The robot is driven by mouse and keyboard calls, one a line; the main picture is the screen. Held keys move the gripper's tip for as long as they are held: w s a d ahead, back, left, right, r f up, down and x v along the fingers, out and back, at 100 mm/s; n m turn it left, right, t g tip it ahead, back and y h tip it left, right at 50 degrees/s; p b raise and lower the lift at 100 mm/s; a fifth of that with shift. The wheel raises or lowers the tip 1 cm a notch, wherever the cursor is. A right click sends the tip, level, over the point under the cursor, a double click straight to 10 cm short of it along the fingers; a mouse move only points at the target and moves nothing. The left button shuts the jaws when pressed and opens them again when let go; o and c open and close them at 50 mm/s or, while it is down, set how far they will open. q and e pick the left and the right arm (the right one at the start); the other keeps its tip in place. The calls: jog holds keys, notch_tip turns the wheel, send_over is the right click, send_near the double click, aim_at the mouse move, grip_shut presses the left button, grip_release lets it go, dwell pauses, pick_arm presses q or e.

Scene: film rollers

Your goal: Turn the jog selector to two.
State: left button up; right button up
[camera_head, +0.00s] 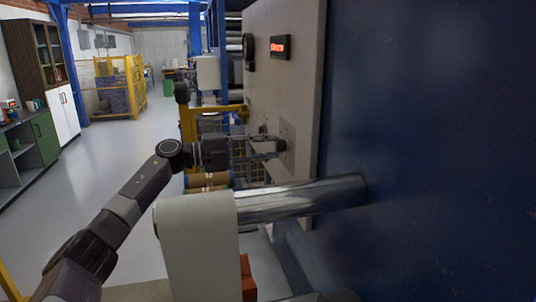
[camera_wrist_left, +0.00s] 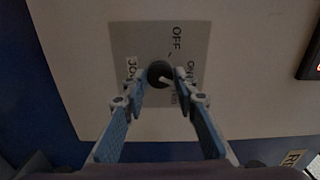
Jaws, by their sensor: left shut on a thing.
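The jog selector is a small dark round knob (camera_wrist_left: 158,72) on a grey label plate (camera_wrist_left: 125,45), set in a pale panel. In the left wrist view OFF is printed above the knob, and other lettering, partly hidden by the fingers, stands to its left and right. A pale pointer mark on the knob slants to the lower right. My left gripper (camera_wrist_left: 162,84) has its fingers on both sides of the knob and is shut on it. In the head view the left gripper (camera_head: 270,146) reaches the panel plate (camera_head: 287,135) from the left. My right gripper is not in view.
A shiny metal roller shaft (camera_head: 300,198) with a white roll (camera_head: 197,245) lies below my left gripper. A blue wall (camera_head: 430,130) fills the right.

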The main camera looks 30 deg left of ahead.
pick_arm(q)
jog(key=m+b, duration=0.2)
jog(key=m, duration=0.1)
jog(key=shift+f+m, duration=0.2)
jog(key=shift+m, duration=0.1)
jog(key=shift+m+b, duration=0.8)
jog(key=shift+m, duration=1)
jog(key=o, duration=1.2)
jog(key=shift+r, duration=0.1)
jog(key=shift+c, duration=0.2)
jog(key=shift+s, duration=0.1)
jog(key=v, duration=1.2)
jog(key=shift+a, duration=0.1)
